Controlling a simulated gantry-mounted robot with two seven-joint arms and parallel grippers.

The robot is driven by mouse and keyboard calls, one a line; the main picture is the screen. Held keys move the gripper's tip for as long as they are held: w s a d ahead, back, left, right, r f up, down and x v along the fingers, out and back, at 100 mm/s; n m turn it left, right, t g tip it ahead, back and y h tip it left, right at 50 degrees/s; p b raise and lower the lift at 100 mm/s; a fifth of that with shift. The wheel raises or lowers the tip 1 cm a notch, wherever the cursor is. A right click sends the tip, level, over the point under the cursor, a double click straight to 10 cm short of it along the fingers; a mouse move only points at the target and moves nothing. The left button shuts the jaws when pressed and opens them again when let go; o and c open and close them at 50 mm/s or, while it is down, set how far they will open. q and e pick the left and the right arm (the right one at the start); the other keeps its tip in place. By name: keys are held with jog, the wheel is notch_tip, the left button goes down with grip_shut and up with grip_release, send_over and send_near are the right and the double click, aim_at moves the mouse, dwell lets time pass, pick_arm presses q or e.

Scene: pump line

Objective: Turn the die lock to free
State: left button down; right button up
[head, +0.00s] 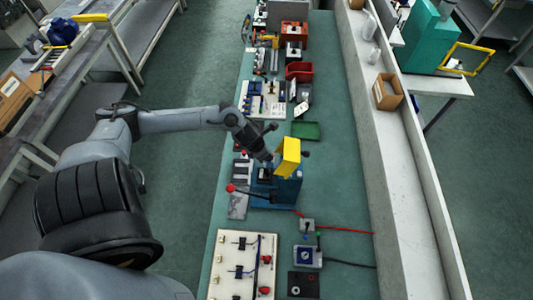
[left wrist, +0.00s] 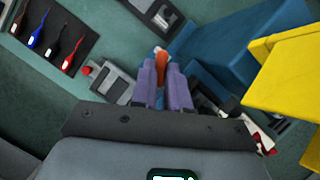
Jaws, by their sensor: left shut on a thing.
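The blue press (head: 284,189) stands on the green bench with a yellow guard (head: 289,157) at its top. Its blue body (left wrist: 225,45) and yellow guard (left wrist: 285,75) fill the right of the left wrist view. My left gripper (head: 268,157) reaches in beside the press, its tips hard to make out in the head view. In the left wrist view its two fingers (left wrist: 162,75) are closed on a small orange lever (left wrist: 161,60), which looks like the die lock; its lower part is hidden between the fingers. Its marked position cannot be read. My right gripper is not in view.
A long lever with a red knob (head: 230,187) sticks out left of the press. A grey box with a red button (left wrist: 106,82) and a dark tray of coloured-handled tools (left wrist: 45,32) lie nearby. A white panel (head: 229,283) and a green tray (head: 306,131) lie along the bench.

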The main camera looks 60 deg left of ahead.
pick_arm(q)
jog(key=shift+n+y, duration=0.3)
jog(key=shift+n, duration=0.3)
jog(key=shift+d, duration=0.1)
jog(key=c, duration=1.1)
grip_release()
jog(key=shift+r, duration=0.15)
jog(key=shift+s+r, duration=0.1)
jog(key=shift+r, duration=0.1)
jog(key=shift+p+v, duration=1.75)
jog(key=shift+v, duration=3.3)
